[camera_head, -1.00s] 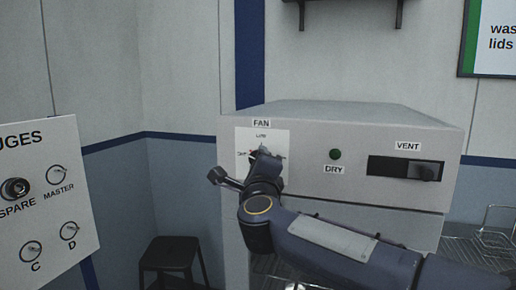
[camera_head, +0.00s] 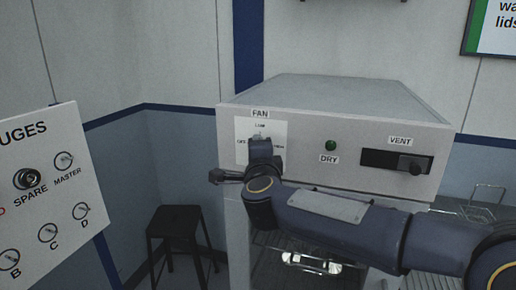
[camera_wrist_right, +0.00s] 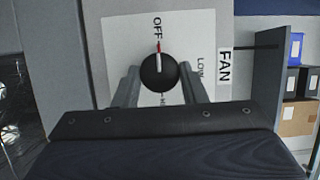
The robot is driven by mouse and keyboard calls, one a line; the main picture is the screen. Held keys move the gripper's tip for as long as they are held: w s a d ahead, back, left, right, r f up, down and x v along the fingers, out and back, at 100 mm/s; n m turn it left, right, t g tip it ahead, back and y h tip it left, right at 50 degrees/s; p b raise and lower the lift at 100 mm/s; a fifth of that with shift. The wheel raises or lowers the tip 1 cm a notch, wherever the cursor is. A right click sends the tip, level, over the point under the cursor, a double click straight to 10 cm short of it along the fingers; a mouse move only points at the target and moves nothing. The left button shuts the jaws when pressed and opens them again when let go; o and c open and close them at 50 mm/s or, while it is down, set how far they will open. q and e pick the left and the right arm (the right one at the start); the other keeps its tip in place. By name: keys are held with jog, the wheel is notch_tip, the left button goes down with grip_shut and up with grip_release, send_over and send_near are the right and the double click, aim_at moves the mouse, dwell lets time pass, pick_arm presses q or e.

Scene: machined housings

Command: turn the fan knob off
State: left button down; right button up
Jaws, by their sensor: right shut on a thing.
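The fan knob (camera_wrist_right: 158,72) is a round black knob with a white and red pointer line. It sits on a white dial plate (camera_wrist_right: 120,40) marked OFF, LOW and a third, partly hidden mark. Its pointer lines up with the OFF mark (camera_wrist_right: 157,28). My right gripper (camera_wrist_right: 159,76) has one finger on each side of the knob and is shut on it. In the head view my right gripper (camera_head: 259,140) is at the plate under the FAN label (camera_head: 260,114), and it hides the knob there. My left gripper is out of view.
The grey cabinet (camera_head: 330,110) also has a green DRY button (camera_head: 330,145) and a VENT slider (camera_head: 397,162). A gauge panel (camera_head: 45,200) stands at the left, with a black stool (camera_head: 175,222) between. A wire rack (camera_head: 485,200) is at the right.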

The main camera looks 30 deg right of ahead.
jog(key=o, duration=1)
jog(key=shift+b+v, duration=0.6)
jog(key=shift+v, duration=3.3)
